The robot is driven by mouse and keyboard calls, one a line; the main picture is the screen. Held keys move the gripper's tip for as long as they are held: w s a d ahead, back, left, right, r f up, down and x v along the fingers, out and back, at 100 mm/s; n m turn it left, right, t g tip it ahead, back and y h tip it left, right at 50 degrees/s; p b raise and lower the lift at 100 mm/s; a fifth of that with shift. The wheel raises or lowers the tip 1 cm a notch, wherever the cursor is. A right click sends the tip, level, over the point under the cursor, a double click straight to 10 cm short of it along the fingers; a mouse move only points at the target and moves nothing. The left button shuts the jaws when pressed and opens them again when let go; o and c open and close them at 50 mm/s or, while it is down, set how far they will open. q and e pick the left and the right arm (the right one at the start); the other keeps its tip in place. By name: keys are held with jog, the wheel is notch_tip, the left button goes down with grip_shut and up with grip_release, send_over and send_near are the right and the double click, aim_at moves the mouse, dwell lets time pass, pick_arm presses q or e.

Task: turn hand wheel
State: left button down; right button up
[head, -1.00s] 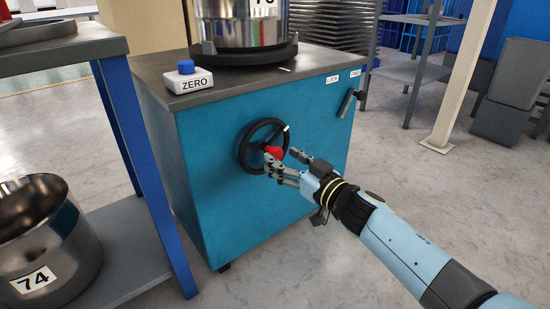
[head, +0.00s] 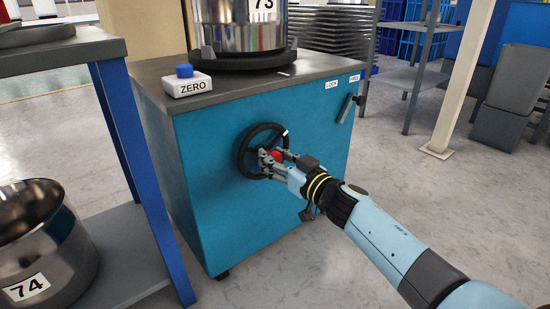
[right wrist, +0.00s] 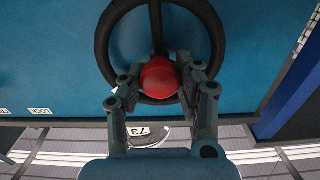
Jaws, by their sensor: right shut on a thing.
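The black hand wheel (head: 243,152) is on the front of a blue cabinet (head: 215,220). A red knob (head: 277,155) sits on the wheel's rim, at its right side in the head view. My right gripper (head: 272,158) is at the wheel, its fingers shut on the red knob. In the right wrist view, the red knob (right wrist: 159,78) is between the two fingers, and the wheel (right wrist: 104,45) shows behind it. The fingers hide part of the wheel in the head view. My left gripper is not in view.
On the cabinet top are a ZERO button box (head: 187,83) and a metal pot (head: 238,25) on a dark round plate. A lever (head: 346,108) is near the LOCK and FREE labels. A shelf (head: 135,235) with pot 74 (head: 45,240) stands left.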

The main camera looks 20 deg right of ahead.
grip_shut()
jog(key=shift+n, duration=0.3)
jog(key=shift+n+p, duration=0.4)
jog(key=shift+n, duration=0.1)
jog(key=shift+n+p, duration=0.35)
jog(key=shift+n, duration=0.85)
jog(key=n, duration=0.3)
jog(key=shift+a+f+n, duration=0.1)
jog(key=shift+n, duration=0.2)
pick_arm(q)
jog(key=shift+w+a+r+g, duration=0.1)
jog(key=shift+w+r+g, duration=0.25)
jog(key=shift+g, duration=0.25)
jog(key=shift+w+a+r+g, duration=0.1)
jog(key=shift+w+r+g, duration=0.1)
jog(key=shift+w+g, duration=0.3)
pick_arm(e)
jog(key=shift+s+f+n, duration=0.1)
jog(key=shift+n, duration=1.6)
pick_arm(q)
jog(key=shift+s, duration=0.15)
pick_arm(e)
jog(key=o, duration=1)
grip_release()
